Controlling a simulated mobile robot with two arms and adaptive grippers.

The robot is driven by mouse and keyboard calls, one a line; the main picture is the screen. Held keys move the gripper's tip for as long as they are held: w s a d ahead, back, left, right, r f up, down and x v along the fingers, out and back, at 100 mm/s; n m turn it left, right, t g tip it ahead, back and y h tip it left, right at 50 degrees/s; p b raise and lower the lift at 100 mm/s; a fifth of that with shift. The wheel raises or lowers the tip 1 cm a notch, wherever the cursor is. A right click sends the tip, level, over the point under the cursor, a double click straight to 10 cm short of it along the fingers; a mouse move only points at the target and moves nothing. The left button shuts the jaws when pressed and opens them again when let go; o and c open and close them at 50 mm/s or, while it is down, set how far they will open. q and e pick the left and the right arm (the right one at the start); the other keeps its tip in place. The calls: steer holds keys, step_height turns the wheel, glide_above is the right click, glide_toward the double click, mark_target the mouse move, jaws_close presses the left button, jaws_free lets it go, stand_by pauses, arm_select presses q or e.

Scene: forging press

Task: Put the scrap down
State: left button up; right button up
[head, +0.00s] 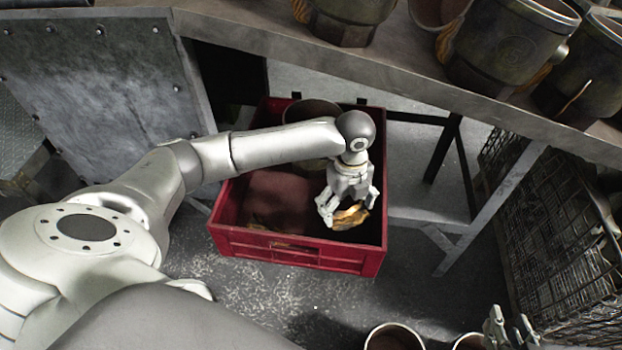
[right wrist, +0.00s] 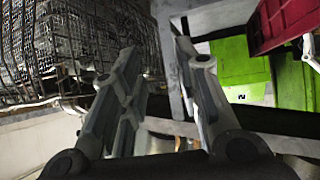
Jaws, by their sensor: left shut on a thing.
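My left gripper (head: 345,208) is shut on the scrap (head: 351,217), a small golden-brown jagged piece. It holds the scrap over the right front part of the red crate (head: 298,250), inside its rim as seen from above. I cannot tell whether the scrap touches anything below it. My right gripper (head: 508,328) is at the lower right of the head view. In the right wrist view its fingers (right wrist: 157,52) stand apart with nothing between them.
The crate, on the floor, holds a reddish-brown block (head: 280,198) and a round container (head: 312,112). A bench (head: 400,82) with several metal pots (head: 512,45) stands behind. Wire baskets (head: 560,215) are at the right. Round cans (head: 393,337) stand at the front edge.

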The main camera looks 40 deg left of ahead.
arm_select(q)
steer(key=a+f+m+p, duration=0.1)
steer(key=f+m+p, duration=0.1)
steer(key=m, duration=0.5)
arm_select(e)
steer(key=s+d+f+g+h, duration=0.25)
steer(key=s+f+g, duration=0.3)
steer(key=s, duration=0.45)
arm_select(q)
steer(key=b, duration=0.2)
glide_above(336, 237)
step_height(336, 237, down, 6)
steer(key=shift+a+r, duration=0.1)
steer(key=shift+r, duration=0.1)
steer(key=shift+f, duration=0.4)
step_height(336, 237, down, 3)
steer(key=shift+r+b, duration=0.1)
steer(key=shift+b, duration=0.6)
steer(key=shift+f, duration=0.25)
arm_select(e)
steer(key=w+a+r+t+y, duration=0.3)
steer(key=w+a+r+t, duration=0.1)
steer(key=w+r+t, duration=0.5)
steer(key=w+r, duration=0.2)
steer(key=w, duration=0.2)
steer(key=shift+w+r, duration=0.25)
steer(key=shift+r, duration=0.1)
